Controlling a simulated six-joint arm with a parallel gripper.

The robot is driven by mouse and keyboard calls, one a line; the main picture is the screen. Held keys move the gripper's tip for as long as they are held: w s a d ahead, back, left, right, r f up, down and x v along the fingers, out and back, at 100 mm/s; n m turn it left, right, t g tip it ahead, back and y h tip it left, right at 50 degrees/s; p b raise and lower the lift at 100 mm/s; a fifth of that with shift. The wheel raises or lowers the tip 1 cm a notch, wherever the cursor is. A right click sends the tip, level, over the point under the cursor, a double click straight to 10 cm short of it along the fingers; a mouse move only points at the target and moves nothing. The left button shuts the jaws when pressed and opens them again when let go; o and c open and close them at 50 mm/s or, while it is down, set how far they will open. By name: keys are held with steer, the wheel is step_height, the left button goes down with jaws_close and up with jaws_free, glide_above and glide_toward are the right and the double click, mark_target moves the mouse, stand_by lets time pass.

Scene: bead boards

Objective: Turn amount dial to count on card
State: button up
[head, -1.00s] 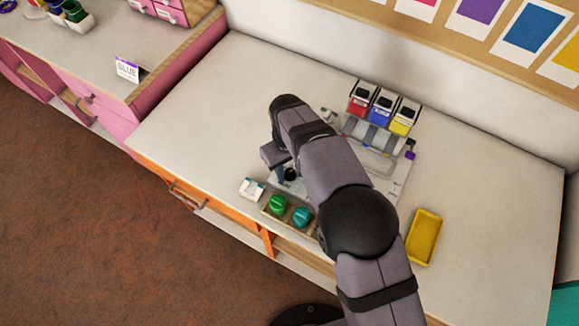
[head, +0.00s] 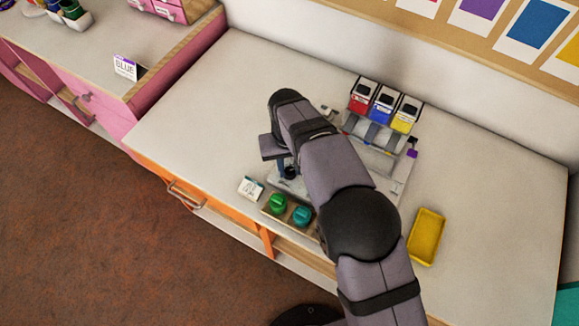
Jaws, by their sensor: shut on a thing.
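My gripper (head: 282,168) points down at the left front of the grey machine board (head: 398,172). It is shut on a small dark round knob (head: 290,173), which appears to be the amount dial. The fingers and my arm hide most of it, so its pointer and markings cannot be read. A small white card (head: 251,188) with dark marks stands just left of the board; its count is too small to read.
Red (head: 363,97), blue (head: 382,105) and yellow (head: 405,115) bins stand at the board's back. Green (head: 278,203) and teal (head: 302,215) buttons sit at its front. A yellow tray (head: 426,238) lies right.

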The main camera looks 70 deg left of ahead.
mark_target(289, 170)
steer(key=shift+m+b, duration=0.3)
steer(key=shift+m, duration=1.6)
steer(key=shift+a+r, duration=0.1)
steer(key=o, duration=1.1)
steer(key=shift+c, duration=0.2)
steer(key=shift+r+b, duration=1)
steer(key=shift+r, duration=2.65)
